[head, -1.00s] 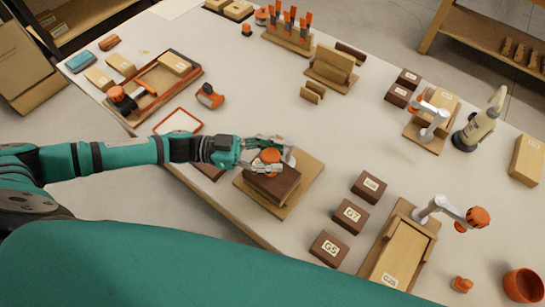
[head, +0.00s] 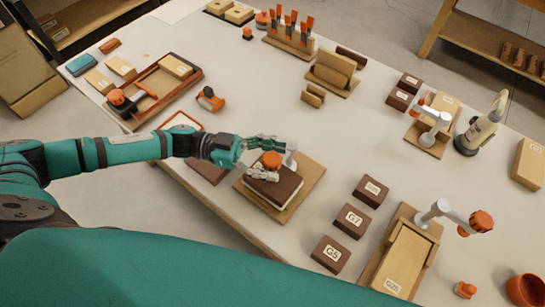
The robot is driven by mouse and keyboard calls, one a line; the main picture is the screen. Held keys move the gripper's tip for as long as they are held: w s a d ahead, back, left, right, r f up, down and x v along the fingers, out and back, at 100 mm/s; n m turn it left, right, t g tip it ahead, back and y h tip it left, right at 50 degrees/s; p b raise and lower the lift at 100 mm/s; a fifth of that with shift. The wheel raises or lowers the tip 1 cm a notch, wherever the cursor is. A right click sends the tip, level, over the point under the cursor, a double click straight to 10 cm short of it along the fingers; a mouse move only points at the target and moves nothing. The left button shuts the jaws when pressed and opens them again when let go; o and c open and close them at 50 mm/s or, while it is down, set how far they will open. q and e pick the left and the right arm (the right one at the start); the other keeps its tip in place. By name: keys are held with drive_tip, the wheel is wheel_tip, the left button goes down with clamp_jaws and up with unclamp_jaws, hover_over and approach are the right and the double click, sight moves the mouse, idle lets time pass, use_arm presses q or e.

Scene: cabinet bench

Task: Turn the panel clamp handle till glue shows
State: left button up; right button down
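The panel clamp in the head view has a grey post (head: 291,153) and an orange handle (head: 271,160) above a dark brown panel block (head: 273,187) on a light wooden base (head: 308,180). A pale line shows low along the block's front side; I cannot tell for sure that it is glue. My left gripper (head: 264,158) reaches in from the left. Its fingers lie on the far and near sides of the orange handle. I cannot tell whether they press on it. My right gripper is out of view.
Several dark blocks (head: 352,219) stand to the right of the clamp. Another clamp with an orange knob (head: 481,221) stands at the lower right. A wooden tray (head: 190,83) and an orange tool (head: 210,99) lie at the back left. The bench between is clear.

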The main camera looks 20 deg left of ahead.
use_arm(q)
drive_tip(key=a, duration=1.2)
drive_tip(key=shift+s, duration=0.45)
idle(1.9)
